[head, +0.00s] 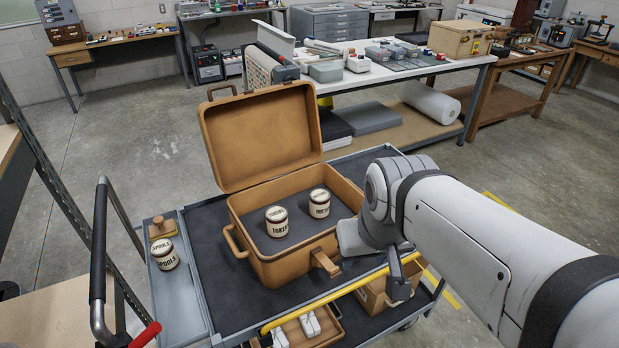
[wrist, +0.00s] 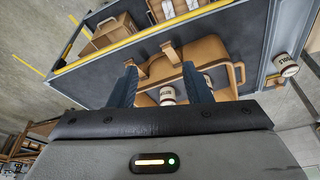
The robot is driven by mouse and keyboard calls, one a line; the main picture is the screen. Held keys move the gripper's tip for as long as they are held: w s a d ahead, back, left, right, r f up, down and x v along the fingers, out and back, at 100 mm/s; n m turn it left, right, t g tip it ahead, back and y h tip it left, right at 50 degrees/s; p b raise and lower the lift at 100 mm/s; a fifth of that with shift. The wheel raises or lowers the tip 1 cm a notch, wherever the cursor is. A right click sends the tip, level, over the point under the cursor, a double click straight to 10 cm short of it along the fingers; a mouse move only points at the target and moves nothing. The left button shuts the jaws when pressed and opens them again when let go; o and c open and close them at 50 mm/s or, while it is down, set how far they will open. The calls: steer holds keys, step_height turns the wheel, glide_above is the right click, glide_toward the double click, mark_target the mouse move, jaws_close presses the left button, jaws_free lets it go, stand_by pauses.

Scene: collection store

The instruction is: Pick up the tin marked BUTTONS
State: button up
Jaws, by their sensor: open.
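The tin marked BUTTONS (head: 319,203) is cream with dark bands and stands upright inside the open tan case (head: 283,270), its label partly readable in the head view. A similar tin marked TOKEN (head: 277,221) stands to its left, a small gap between them. In the wrist view, one tin (wrist: 167,95), apparently BUTTONS, shows in the gap between the fingers, beyond them. My gripper (wrist: 162,78) is open and empty. In the head view, it is at the case's right side, its fingers mostly hidden by my arm.
The case lid (head: 260,135) stands open at the back. The case sits on a dark-topped cart (head: 203,235) with a yellow front bar. A SPOOLS tin (head: 165,255) and a wooden block (head: 162,228) are at the cart's left. Small white items (head: 310,324) sit in a lower box.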

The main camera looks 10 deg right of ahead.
steer(key=o, duration=0.8)
steer(key=w+f+b, duration=0.3)
steer(key=w, duration=0.5)
steer(key=w+f+t+b, duration=0.1)
steer(key=w+f+b, duration=0.3)
steer(key=w, duration=0.5)
steer(key=w+f+t+b, duration=0.1)
steer(key=w+f+b, duration=0.2)
steer(key=w, duration=0.5)
steer(key=shift+w+f+m+b, duration=0.3)
steer(key=shift+w+f+b, duration=0.1)
steer(key=shift+b, duration=0.15)
steer(key=shift+c, duration=0.2)
steer(key=t+b, duration=0.1)
steer(key=b, duration=0.1)
glide_toward(320, 198)
steer(key=x, duration=0.4)
steer(key=shift+w+d+f, duration=0.15)
steer(key=shift+d+f, duration=0.1)
steer(key=shift+f, duration=0.15)
steer(key=shift+x, duration=3.85)
